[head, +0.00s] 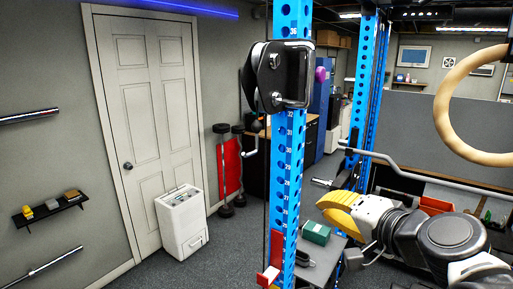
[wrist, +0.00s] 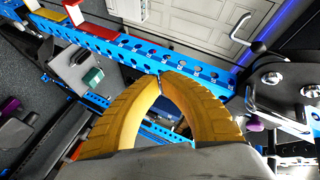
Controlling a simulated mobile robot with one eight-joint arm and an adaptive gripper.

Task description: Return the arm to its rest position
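My gripper (head: 330,206) is at the lower right of the head view, on the end of my arm, with yellow ribbed fingers pointing left toward the blue upright. In the wrist view the two curved fingers of my gripper (wrist: 162,78) come together at their tips. Nothing shows between them but the background seen through the gap. My arm reaches in from the lower right corner of the head view, and its links are partly cut off by the frame.
A blue perforated upright (head: 289,150) with a black bracket (head: 285,78) stands close by. A green box (head: 316,232) lies on a grey surface below my gripper. A grey bar (head: 420,177) and a wooden ring (head: 450,125) are near my arm. Open floor shows at left.

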